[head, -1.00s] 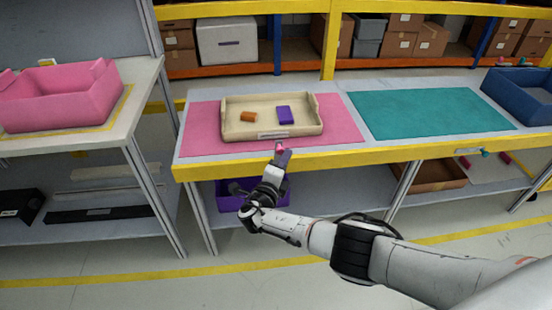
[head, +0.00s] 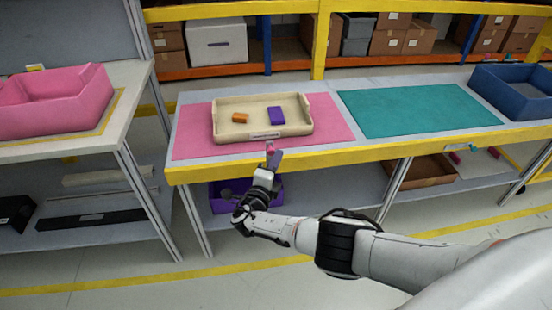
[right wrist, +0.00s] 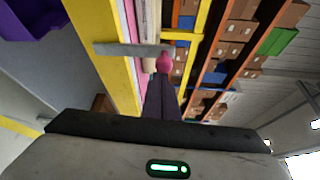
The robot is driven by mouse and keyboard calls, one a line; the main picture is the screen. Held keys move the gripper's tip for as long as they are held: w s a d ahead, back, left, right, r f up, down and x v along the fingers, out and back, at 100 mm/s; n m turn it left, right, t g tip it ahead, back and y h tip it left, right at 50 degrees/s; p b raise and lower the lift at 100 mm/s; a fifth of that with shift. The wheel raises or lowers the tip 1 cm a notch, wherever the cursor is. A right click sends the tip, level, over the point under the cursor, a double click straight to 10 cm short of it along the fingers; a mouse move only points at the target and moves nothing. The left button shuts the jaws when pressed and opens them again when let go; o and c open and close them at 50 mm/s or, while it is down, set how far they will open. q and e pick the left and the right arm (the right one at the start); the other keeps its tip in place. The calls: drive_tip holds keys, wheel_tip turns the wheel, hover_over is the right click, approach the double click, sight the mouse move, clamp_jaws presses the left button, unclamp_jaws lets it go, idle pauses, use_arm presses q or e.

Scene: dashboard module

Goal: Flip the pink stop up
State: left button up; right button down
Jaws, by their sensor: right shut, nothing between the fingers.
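The pink stop (head: 270,147) shows as a small pink knob at the table's yellow front edge, in front of the beige tray (head: 220,132). In the right wrist view the pink knob (right wrist: 164,62) stands just beyond my fingertips, near the end of a thin grey bar (right wrist: 130,49) that crosses the yellow edge. I cannot tell whether the stop is up or down. My right gripper (head: 272,158) points at it, shut and empty; its dark fingers also show in the right wrist view (right wrist: 161,85). Whether they touch the knob is unclear. My left gripper is not in view.
The tray holds an orange block (head: 240,118) and a purple block (head: 276,115) on a pink mat (head: 335,130). A teal mat (head: 420,110) lies clear to the right. A purple bin (head: 217,198) sits under the table, and a pink bin (head: 50,112) on the left bench.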

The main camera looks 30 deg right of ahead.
drive_tip(key=s+a+p, duration=0.3)
drive_tip(key=s+a, duration=0.1)
drive_tip(key=s, duration=0.4)
drive_tip(key=shift+s+p, duration=0.3)
drive_tip(key=shift+s, duration=0.05)
